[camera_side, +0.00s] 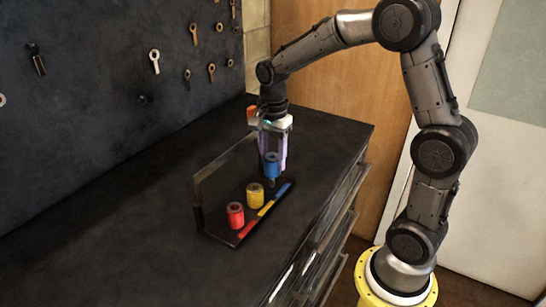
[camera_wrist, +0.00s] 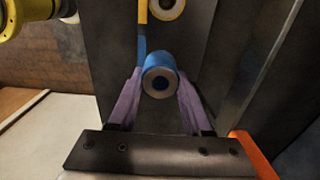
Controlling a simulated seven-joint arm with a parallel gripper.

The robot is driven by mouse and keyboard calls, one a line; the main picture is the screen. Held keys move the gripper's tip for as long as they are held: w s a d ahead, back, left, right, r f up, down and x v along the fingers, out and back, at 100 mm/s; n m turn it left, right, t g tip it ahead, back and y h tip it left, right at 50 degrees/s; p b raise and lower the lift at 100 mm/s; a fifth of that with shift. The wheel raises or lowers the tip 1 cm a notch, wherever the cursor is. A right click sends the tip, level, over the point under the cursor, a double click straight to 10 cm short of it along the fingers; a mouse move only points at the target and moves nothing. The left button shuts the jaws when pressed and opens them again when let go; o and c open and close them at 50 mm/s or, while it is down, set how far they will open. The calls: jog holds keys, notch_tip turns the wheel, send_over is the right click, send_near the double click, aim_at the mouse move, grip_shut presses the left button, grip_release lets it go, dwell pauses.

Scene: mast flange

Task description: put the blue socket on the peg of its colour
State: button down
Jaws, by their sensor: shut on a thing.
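My gripper (camera_side: 272,158) has purple fingers and is shut on the blue socket (camera_side: 271,167). In the wrist view the blue socket (camera_wrist: 163,64) sits between the fingers, its round end with a hole facing the camera. It is upright over the blue strip (camera_side: 283,190) end of the dark rack (camera_side: 217,238). A short dark piece shows just under it, perhaps the peg; I cannot tell whether the socket is around it or above it. The yellow socket (camera_side: 255,196) and the red socket (camera_side: 235,215) stand upright on the rack beside their colour strips.
The rack has a raised back wall (camera_side: 225,168) behind the sockets. An orange object (camera_wrist: 250,152) shows near the gripper in the wrist view. A dark pegboard with hanging tools (camera_side: 154,60) stands at the left. The bench top (camera_side: 110,240) is clear at the front left.

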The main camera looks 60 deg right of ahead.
aim_at(273, 170)
jog(key=shift+f, duration=2.1)
jog(key=shift+c, duration=1.3)
grip_release()
jog(key=shift+r, duration=0.1)
notch_tip(273, 170, up, 14)
jog(key=shift+f, duration=0.2)
